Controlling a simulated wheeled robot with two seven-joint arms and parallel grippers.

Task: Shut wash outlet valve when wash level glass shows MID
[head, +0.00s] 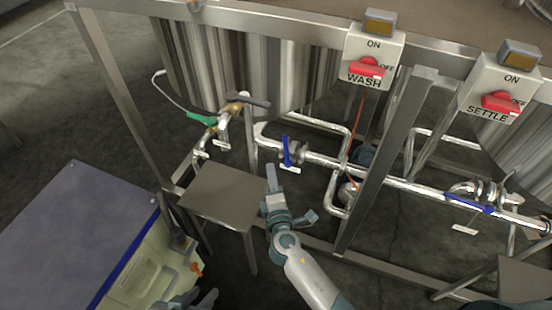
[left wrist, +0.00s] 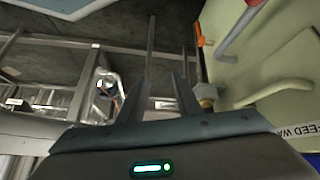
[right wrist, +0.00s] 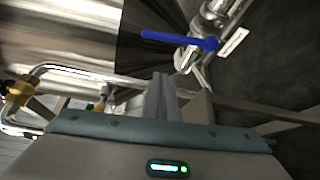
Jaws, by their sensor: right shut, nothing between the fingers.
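The wash tank (head: 250,65) is a shiny steel cylinder behind the WASH switch box (head: 373,57). A valve with a blue lever (head: 286,151) sits on the steel pipe below it; in the head view the lever stands crosswise to the pipe. The blue lever also shows in the right wrist view (right wrist: 180,39). My right gripper (head: 271,172) is shut and empty, just below and left of this lever, apart from it. My left gripper (left wrist: 160,90) is open and empty beside the pale green container. I cannot make out a level glass or its reading.
A second blue-lever valve (head: 470,203) is on the pipe at right, under the SETTLE switch box (head: 502,83). A green-handled tap (head: 202,118) is at left. A small steel table (head: 222,193) stands left of my right gripper. A pale green container (head: 150,270) is at lower left.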

